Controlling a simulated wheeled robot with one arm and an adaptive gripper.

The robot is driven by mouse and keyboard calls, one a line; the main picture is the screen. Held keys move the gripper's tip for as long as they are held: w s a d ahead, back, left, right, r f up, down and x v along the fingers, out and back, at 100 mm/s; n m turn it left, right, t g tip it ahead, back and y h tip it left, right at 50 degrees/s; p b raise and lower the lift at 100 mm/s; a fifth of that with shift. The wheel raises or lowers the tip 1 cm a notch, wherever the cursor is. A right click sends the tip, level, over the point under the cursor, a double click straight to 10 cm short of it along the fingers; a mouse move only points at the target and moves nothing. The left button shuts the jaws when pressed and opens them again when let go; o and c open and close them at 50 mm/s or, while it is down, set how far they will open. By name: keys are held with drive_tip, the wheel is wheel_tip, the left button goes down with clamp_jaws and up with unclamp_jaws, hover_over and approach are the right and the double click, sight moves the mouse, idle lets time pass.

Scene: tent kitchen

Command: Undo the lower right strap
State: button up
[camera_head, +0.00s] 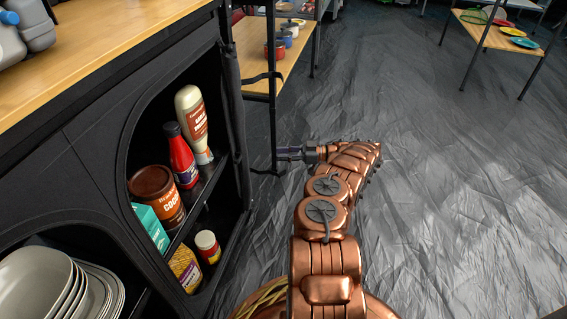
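A black strap (262,77) runs from the right edge of the black fabric cabinet (75,150) to a thin black post (272,115). A lower black strap (267,171) lies near the foot of the same post, just above the floor. My gripper (284,153) points left at the post, slightly above and right of the lower strap. Its tips seem to be at or beside the post; I cannot tell whether they touch it or the strap. The fingers are small and seen from the side, so their opening is unclear.
The cabinet's open arch holds a sauce bottle (193,120), a ketchup bottle (181,158) and a cocoa tin (156,196). Plates (38,283) stack at lower left. A shelf with pots (275,49) stands behind the post. The grey floor (450,190) at right is clear.

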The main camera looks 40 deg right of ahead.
drive_tip(key=shift+s+d+r, duration=0.15)
drive_tip(key=shift+r, duration=1.15)
drive_tip(key=shift+c, duration=0.3)
